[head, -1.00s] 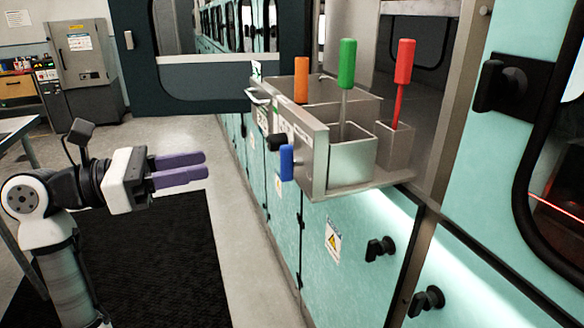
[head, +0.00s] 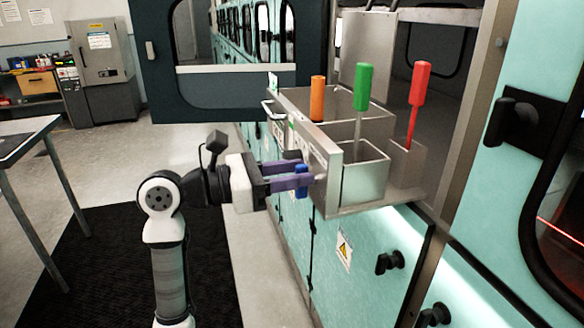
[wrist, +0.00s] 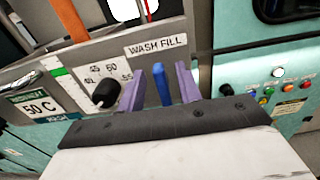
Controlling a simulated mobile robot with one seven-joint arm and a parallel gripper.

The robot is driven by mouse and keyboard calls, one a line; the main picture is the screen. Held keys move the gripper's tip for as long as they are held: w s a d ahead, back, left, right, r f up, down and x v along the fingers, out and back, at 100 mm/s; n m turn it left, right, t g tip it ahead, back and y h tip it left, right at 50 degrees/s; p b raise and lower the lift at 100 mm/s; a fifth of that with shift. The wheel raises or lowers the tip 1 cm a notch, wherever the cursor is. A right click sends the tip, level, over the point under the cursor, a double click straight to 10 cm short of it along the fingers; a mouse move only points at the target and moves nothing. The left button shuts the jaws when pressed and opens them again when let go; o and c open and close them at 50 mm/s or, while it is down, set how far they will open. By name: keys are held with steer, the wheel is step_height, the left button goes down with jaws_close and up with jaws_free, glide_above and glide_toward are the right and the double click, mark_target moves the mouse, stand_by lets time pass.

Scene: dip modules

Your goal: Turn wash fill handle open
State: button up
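The blue wash fill handle (head: 301,180) is on the front plate of the metal dip module (head: 335,180). It also shows in the wrist view (wrist: 161,84), upright below the "WASH FILL" label (wrist: 157,45). My gripper (head: 295,176) reaches the plate with its two purple fingers. In the wrist view the fingers (wrist: 159,88) are apart, one on each side of the blue handle. Small gaps seem to show between handle and fingers. The handle's lower end is hidden by the gripper body.
A black knob (wrist: 106,93) sits just left of the fingers. Orange (head: 318,98), green (head: 362,88) and red (head: 418,100) handled tools stand in the module's bins. Black latches (head: 390,262) stick out of the teal cabinet below. A table (head: 30,140) stands at left.

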steer(key=shift+c, duration=0.2)
jaws_close()
steer(key=shift+n, duration=0.3)
steer(key=n+b, duration=0.1)
steer(key=n, duration=0.1)
steer(key=n+b, duration=0.1)
steer(key=n, duration=0.1)
steer(key=shift+w+a+f, duration=0.15)
steer(key=shift+w, duration=0.25)
steer(key=n, duration=0.3)
steer(key=n+b, duration=0.1)
steer(key=n, duration=0.1)
steer(key=shift+w+a+f, duration=0.1)
steer(key=shift+w+f, duration=0.15)
steer(key=shift+w, duration=0.05)
steer(key=shift+w+f+n+b, duration=0.1)
steer(key=shift+f+n+b, duration=0.1)
steer(key=shift+n, duration=1.15)
steer(key=shift+w+f+n+b, duration=0.1)
steer(key=shift+f+n+b, duration=0.15)
steer(key=shift+n, duration=1.15)
steer(key=shift+w+f+n+b, duration=0.1)
steer(key=shift+f+n+b, duration=0.1)
steer(key=shift+n, duration=1.15)
